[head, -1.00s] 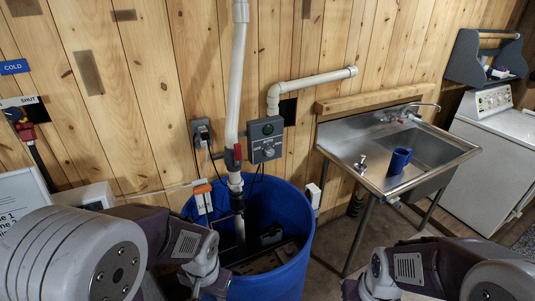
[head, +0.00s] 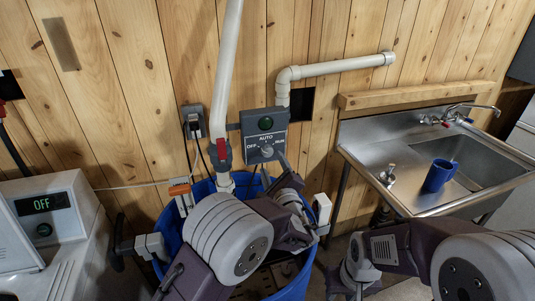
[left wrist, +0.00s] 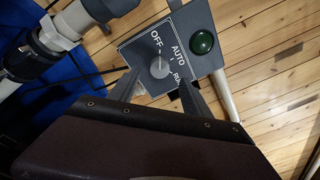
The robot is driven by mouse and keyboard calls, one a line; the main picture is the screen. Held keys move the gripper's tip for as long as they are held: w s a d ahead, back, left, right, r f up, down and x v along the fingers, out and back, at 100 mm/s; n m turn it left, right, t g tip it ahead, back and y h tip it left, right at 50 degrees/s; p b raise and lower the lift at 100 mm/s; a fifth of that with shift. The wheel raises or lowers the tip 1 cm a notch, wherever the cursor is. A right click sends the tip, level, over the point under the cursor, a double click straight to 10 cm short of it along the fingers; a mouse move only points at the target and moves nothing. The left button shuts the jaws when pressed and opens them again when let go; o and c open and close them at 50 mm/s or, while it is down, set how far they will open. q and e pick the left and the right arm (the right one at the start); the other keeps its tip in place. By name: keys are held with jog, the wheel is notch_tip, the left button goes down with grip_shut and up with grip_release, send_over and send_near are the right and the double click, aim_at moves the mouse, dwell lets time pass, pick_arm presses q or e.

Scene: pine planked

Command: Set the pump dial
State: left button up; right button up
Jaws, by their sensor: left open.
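The pump dial (head: 268,151) is a round grey knob on a dark grey control box (head: 251,128) on the wall. OFF, AUTO and RUN are printed around it, and a round green lamp (head: 265,123) sits above. In the left wrist view the dial (left wrist: 159,67) lies between the fingertips of my left gripper (left wrist: 158,79). The gripper is open, one finger on each side; I cannot tell whether either touches. In the head view my left gripper (head: 284,168) is partly hidden by its arm. The dial's exact setting is unclear. My right gripper's fingers do not show.
A blue barrel (head: 172,216) with a white pipe (head: 225,85) stands below the box, largely behind my left arm. A steel sink (head: 405,154) holding a blue mug (head: 439,175) is right. A white machine (head: 70,217) reading OFF stands left.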

aim_at(268, 152)
pick_arm(q)
jog(key=p+x, duration=0.1)
jog(key=x, duration=0.5)
grip_shut()
jog(key=shift+m+b, duration=0.3)
jog(key=shift+m, duration=0.9)
jog(key=m, duration=0.2)
jog(key=shift+d+m, duration=0.1)
jog(key=shift+m, duration=0.2)
jog(key=m, duration=0.3)
jog(key=shift+r+g, duration=0.15)
jog(key=shift+g, duration=0.15)
jog(key=shift+m+p, duration=0.75)
jog(key=shift+m, duration=0.85)
jog(key=shift+w, duration=0.1)
